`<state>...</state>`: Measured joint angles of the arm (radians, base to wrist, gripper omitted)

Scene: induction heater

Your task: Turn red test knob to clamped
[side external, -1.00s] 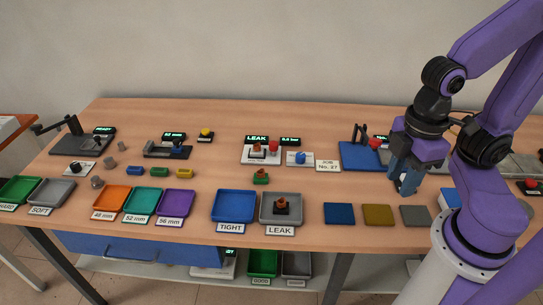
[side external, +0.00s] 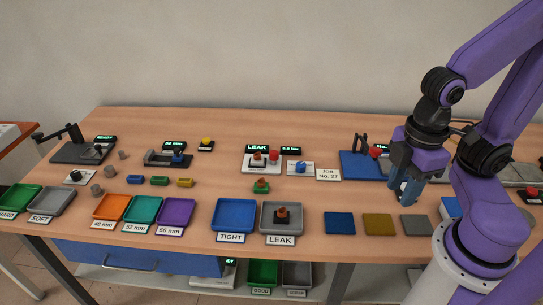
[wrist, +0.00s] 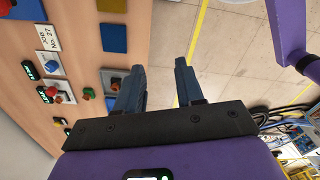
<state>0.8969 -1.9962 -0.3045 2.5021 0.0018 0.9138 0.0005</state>
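A red knob (side external: 274,156) stands on the white leak tester base (side external: 249,165), beside a brown-orange fitting (side external: 257,159). The display behind reads LEAK. The red knob also shows at the left of the wrist view (wrist: 52,91). Another red knob (side external: 376,152) stands at the blue plate (side external: 355,168) to the right. My gripper (side external: 403,196) is low over the table's right part, right of the tester and in front of the blue plate. In the wrist view my gripper (wrist: 156,88) is open with nothing between its fingers. The knobs' pointer positions are too small to read.
A blue knob (side external: 300,168) and the JOB No. 27 card (side external: 328,174) stand right of the tester. A green-based fitting (side external: 261,186) stands in front of it. The LEAK tray (side external: 267,225) holds another fitting. Blue, yellow and grey pads (side external: 340,222) lie near the front edge.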

